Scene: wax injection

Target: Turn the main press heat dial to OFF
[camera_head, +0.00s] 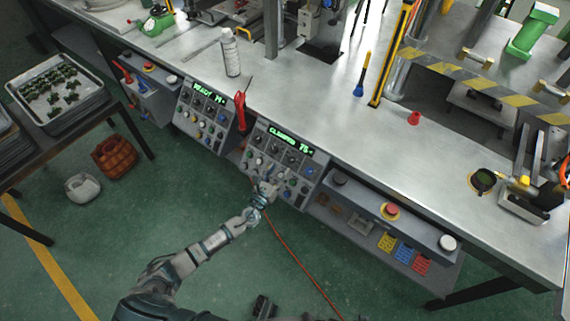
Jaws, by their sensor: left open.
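The control panel (291,152) with a green display reading "CLAMPED 75" is on the front of the bench, with several dials and buttons. My left gripper (267,182) is open in front of its lower left part, hiding some of the controls there. I cannot tell whether it touches a dial. The labels are too small to read, so I cannot tell which dial is the heat dial or where it points. A second panel (203,114) with a display reading "READY" and a number is to the left.
A red-handled tool (240,112) stands between the panels. A white spray can (230,53) is on the bench top (305,95). An orange cable (300,262) runs down to the floor beside my left arm. A red button (391,210) is to the right. Green floor is open in front.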

